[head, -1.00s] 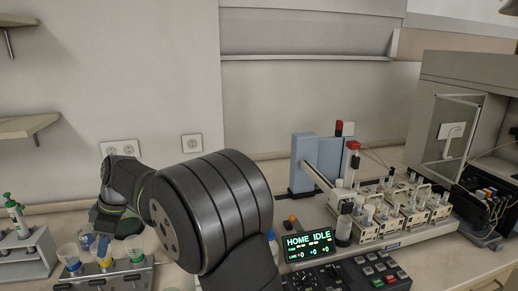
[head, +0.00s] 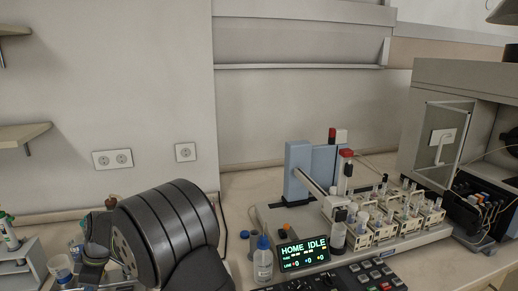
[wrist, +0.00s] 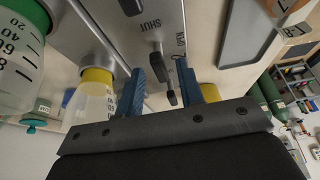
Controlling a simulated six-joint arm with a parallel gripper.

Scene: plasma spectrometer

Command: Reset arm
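In the wrist view my gripper (wrist: 161,72) shows two blue fingers standing apart, with nothing held between them. A dark lever (wrist: 159,68) on a grey plate shows in the gap between the fingers, and I cannot tell how far beyond them it lies. My arm (head: 165,235) is bent low at the left of the head view. The gripper's fingers are not clearly visible there, at the lower left.
Graduated vessels with a green band (wrist: 22,50) and a yellow band (wrist: 95,85) stand close left of the fingers. A pipette rack (head: 20,262), a blue-capped bottle (head: 262,262), a HOME IDLE display (head: 304,251), a control panel (head: 350,277) and a sampler with vials (head: 395,225) occupy the bench.

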